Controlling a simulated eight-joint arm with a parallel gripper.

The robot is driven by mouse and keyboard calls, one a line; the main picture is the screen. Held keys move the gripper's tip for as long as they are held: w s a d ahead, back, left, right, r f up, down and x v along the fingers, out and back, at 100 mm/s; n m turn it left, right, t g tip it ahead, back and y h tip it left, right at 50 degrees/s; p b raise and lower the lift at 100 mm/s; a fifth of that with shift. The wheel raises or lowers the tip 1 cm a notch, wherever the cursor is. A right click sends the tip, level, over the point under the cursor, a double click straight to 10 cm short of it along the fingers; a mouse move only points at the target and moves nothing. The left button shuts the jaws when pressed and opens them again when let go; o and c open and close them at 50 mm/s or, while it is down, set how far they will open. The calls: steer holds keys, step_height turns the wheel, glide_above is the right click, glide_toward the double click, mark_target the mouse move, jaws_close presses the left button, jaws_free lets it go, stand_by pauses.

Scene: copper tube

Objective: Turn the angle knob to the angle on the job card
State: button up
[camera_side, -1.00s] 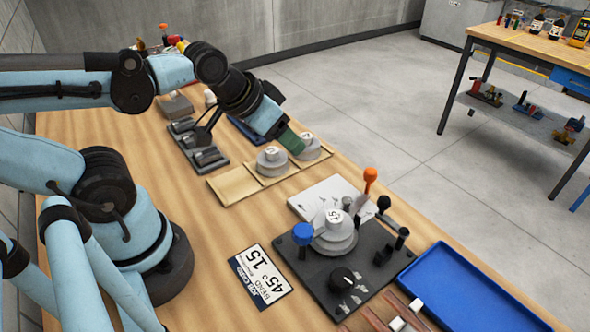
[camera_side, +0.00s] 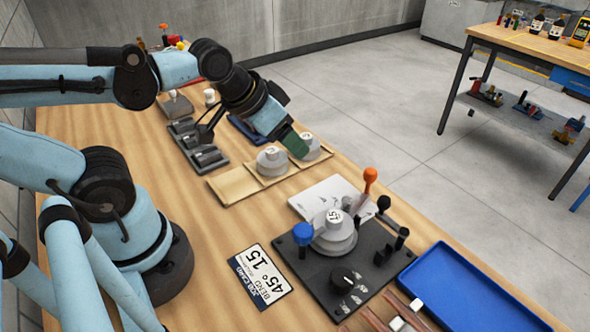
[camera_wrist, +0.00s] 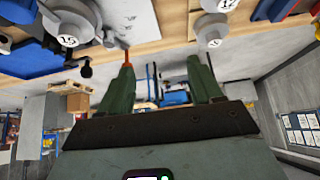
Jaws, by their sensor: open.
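The angle knob, a black knob (camera_side: 343,277), sits at the front of the dark bender plate (camera_side: 315,284). The bender carries a grey die (camera_side: 334,232) marked 15, a blue knob (camera_side: 303,234) and an orange-tipped lever (camera_side: 370,176). The job card (camera_side: 261,275) lies flat left of the plate and reads "BEND 45° 15". My gripper (camera_side: 297,146) is above the die tray at the back, well away from the knob. In the wrist view my gripper's green fingers (camera_wrist: 160,84) stand apart with nothing between them; the knob's pointer is too small to read.
A wooden tray (camera_side: 232,187) holds two spare grey dies (camera_side: 271,160). A white printed sheet (camera_side: 318,196) lies behind the bender. A blue tray (camera_side: 465,290) is at the right. Bare wood (camera_side: 215,225) lies between the job card and the wooden tray.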

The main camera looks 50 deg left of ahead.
steer(key=d+r+m+g+h, duration=0.1)
steer(key=d+m+g, duration=0.3)
steer(key=d+m, duration=0.55)
steer(key=m+g+y, duration=0.1)
steer(key=m+g, duration=0.2)
glide_above(345, 277)
steer(key=shift+f, duration=6.05)
steer(key=shift+c, duration=0.5)
steer(key=c, duration=1)
